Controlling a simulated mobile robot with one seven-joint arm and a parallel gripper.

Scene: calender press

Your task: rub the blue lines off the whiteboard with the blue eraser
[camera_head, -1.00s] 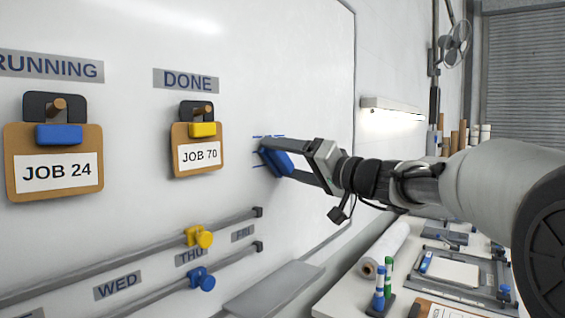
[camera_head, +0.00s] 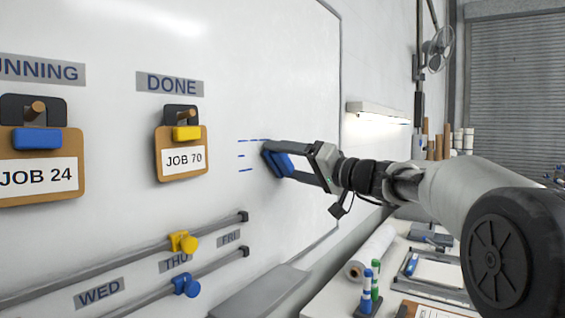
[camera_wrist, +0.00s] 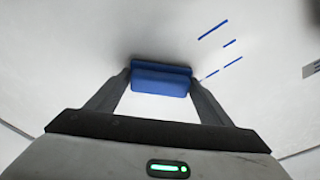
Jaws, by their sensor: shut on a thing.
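The whiteboard (camera_head: 300,60) fills the left and middle of the head view. My gripper (camera_head: 277,160) is shut on the blue eraser (camera_head: 280,164) and holds it at the board, right of the DONE column. Whether it presses on the surface I cannot tell for sure. Several short blue lines (camera_head: 241,156) show just left of the eraser. In the wrist view the eraser (camera_wrist: 161,79) sits between both fingers, and the blue lines (camera_wrist: 230,43) lie to its right, one stroke close to its edge. What lies behind the eraser is hidden.
Clipboards JOB 70 (camera_head: 183,160) and JOB 24 (camera_head: 38,178) hang left. Below are two rails with a yellow slider (camera_head: 183,241) and a blue slider (camera_head: 186,285). A grey tray (camera_head: 262,290) juts out under the board. A table with a paper roll (camera_head: 371,250) and markers (camera_head: 371,285) stands right.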

